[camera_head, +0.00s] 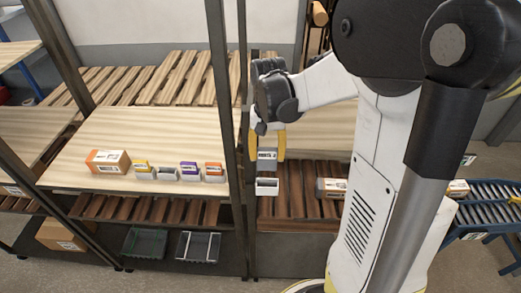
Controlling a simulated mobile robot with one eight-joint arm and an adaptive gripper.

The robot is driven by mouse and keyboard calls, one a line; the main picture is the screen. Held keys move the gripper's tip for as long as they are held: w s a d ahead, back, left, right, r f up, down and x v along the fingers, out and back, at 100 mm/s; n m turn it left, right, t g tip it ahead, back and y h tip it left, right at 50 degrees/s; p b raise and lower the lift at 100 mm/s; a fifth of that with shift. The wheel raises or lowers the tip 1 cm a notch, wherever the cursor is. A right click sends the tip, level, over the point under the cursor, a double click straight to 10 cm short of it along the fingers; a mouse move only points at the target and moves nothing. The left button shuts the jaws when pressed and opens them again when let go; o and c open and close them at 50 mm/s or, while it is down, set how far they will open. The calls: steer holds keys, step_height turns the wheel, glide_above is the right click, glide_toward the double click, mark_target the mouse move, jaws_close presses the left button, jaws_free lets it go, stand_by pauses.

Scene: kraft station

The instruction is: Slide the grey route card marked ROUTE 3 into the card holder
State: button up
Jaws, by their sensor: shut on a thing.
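The grey route card (266,155), with dark lettering, is held upright between the fingers of my gripper (267,150). The lettering is small, but it looks like ROUTE 3. My gripper points down with its yellow fingers on either side of the card. A white card holder (267,186) with a dark opening is just below the card. There is a small gap between the card's lower edge and the holder in this view. How far the card is in front of or behind the opening cannot be told from this single view.
A dark rack post (225,120) stands close to the left of my gripper. On the wooden shelf (130,130) to the left are an orange-and-white box (108,161) and several holders with coloured cards. Another box (331,188) lies right of the white holder. A roller conveyor (490,195) is at far right.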

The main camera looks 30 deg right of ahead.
mark_target(268, 170)
steer(key=shift+w+r, duration=0.1)
steer(key=shift+r, duration=0.15)
steer(key=shift+s+f, duration=0.1)
steer(key=shift+s, duration=0.15)
steer(key=shift+w+d+f+b, duration=0.1)
steer(key=shift+d+f+b, duration=0.15)
steer(key=shift+f+b, duration=0.35)
steer(key=shift+s+a+f+b, duration=0.1)
steer(key=shift+f+b, duration=0.25)
steer(key=shift+f, duration=0.15)
steer(key=shift+s+a+f+b, duration=0.1)
steer(key=shift+f+b, duration=0.2)
steer(key=shift+f, duration=0.2)
step_height(268, 170, down, 2)
steer(key=shift+w+d+b, duration=0.1)
steer(key=shift+w+b, duration=0.05)
steer(key=shift+b, duration=0.45)
steer(key=shift+f, duration=0.15)
steer(key=shift+f+b, duration=0.55)
steer(key=shift+b, duration=0.35)
steer(key=shift+f+b, duration=0.3)
steer(key=shift+f, duration=0.05)
steer(key=shift+f+b, duration=0.9)
steer(key=shift+f, duration=0.1)
